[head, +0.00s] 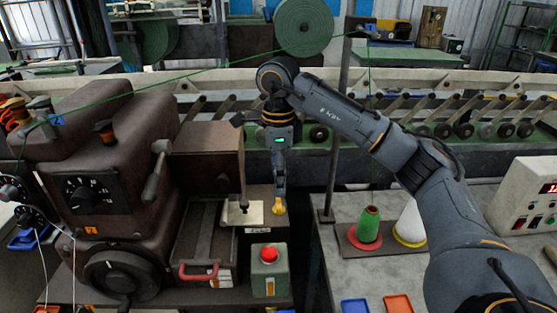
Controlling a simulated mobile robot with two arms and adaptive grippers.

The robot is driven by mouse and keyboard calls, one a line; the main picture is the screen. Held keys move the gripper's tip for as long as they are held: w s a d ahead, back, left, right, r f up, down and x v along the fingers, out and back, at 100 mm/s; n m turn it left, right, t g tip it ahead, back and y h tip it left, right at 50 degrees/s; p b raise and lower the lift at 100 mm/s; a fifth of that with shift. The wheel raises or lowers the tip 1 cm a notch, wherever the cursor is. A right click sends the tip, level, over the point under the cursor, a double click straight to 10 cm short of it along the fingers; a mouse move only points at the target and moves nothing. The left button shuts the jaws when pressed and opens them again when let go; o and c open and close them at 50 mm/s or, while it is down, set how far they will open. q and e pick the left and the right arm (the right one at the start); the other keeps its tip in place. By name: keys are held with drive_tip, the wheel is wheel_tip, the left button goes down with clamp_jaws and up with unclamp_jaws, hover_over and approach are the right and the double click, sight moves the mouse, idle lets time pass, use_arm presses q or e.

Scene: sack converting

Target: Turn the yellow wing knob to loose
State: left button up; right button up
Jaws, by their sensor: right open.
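The yellow wing knob (278,207) is small and sits at the right edge of the brown machine's table, beside a pale plate. My right gripper (279,192) points straight down right above the knob, its fingertips at or close to the knob's top. It is open, with its fingers seen nearly edge-on. I cannot tell whether the fingers touch the knob or straddle it. My left gripper is not in view.
The brown machine (110,150) with dials fills the left. A box with a red button (269,256) stands in front of the knob. A green cone (368,224) and a white cone (411,222) stand on the right table. A thin post (335,140) rises right of the gripper.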

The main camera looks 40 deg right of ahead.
drive_tip(key=shift+r, duration=2.35)
